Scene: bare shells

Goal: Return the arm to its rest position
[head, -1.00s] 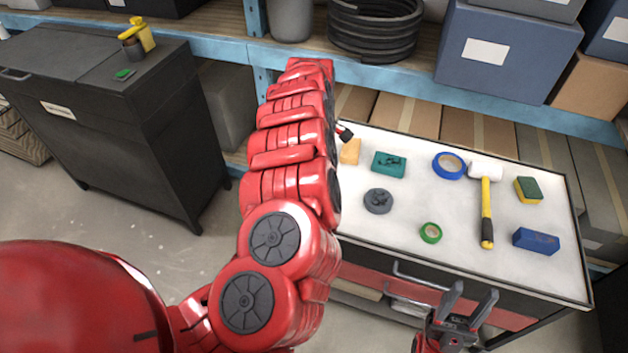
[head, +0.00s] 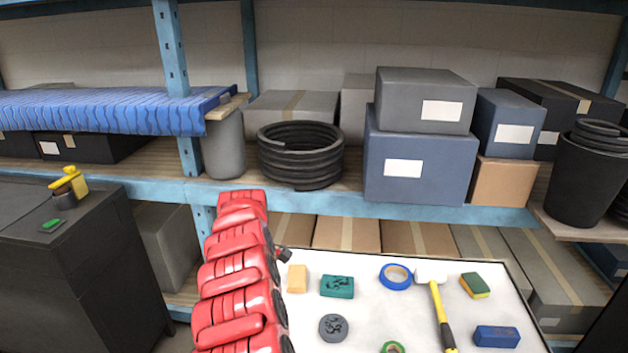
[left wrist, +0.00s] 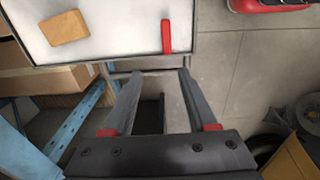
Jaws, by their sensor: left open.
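My red left arm (head: 240,275) rises from the bottom of the head view, between the dark cabinet and the white-topped workbench. Its gripper is mostly hidden behind the arm there; only a small dark part shows beside the tan block. In the left wrist view my left gripper (left wrist: 160,74) is open, with nothing between its fingers. The fingers point toward the near edge of the white top, with grey floor beyond to the right. My right gripper is outside both views.
The white bench top (head: 365,310) holds a tan block (head: 297,278), a teal block (head: 337,287), blue tape (head: 396,277), a mallet (head: 441,315) and other small items. Behind it, a blue-framed shelf (head: 355,190) carries boxes and a black coil (head: 300,157). A dark cabinet (head: 75,270) stands left.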

